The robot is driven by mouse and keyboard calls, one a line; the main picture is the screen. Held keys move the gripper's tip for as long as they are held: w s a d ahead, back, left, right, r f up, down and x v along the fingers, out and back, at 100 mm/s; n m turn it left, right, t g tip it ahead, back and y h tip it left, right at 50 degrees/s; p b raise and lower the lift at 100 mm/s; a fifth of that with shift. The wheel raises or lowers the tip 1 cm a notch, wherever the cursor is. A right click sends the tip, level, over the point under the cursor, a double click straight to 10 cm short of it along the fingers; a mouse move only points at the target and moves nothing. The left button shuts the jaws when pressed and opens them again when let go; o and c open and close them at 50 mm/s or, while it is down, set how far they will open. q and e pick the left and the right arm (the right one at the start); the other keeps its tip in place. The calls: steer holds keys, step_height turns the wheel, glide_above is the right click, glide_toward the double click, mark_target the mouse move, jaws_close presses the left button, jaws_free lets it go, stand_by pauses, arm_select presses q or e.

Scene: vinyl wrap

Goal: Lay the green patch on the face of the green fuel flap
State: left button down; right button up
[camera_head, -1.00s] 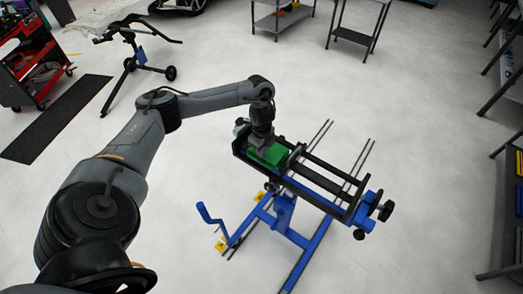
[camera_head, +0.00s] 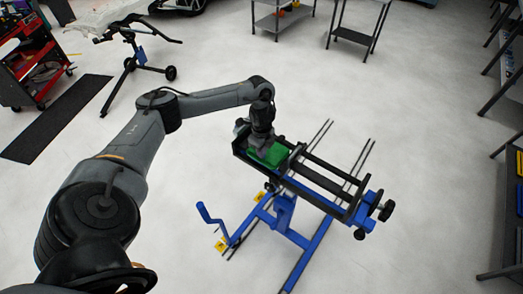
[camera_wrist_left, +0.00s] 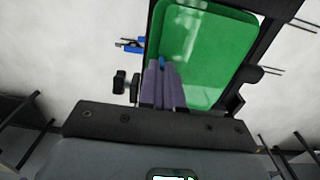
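A green panel lies face up in the black clamp frame of the blue stand (camera_head: 292,240). It shows as a small green area (camera_head: 276,156) in the head view and as a large rounded green face (camera_wrist_left: 215,50) in the left wrist view. My left gripper (camera_head: 262,146) points down over the panel's left part. In the left wrist view its purple-grey fingers (camera_wrist_left: 162,75) look pressed together against or just above the green face. Whether a thin patch edge is between them is hidden. My right gripper is not in view.
The black rails of the clamp frame (camera_head: 326,182) stretch right of the panel, with black knobs (camera_head: 385,210) at the end. Shelving lines the right edge; the floor around the stand is clear.

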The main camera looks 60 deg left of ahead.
arm_select(q)
steer(key=shift+f, duration=0.45)
steer(key=shift+f, duration=0.1)
stand_by(1.8)
steer(key=c, duration=1.2)
jaws_free()
steer(key=shift+c, duration=0.2)
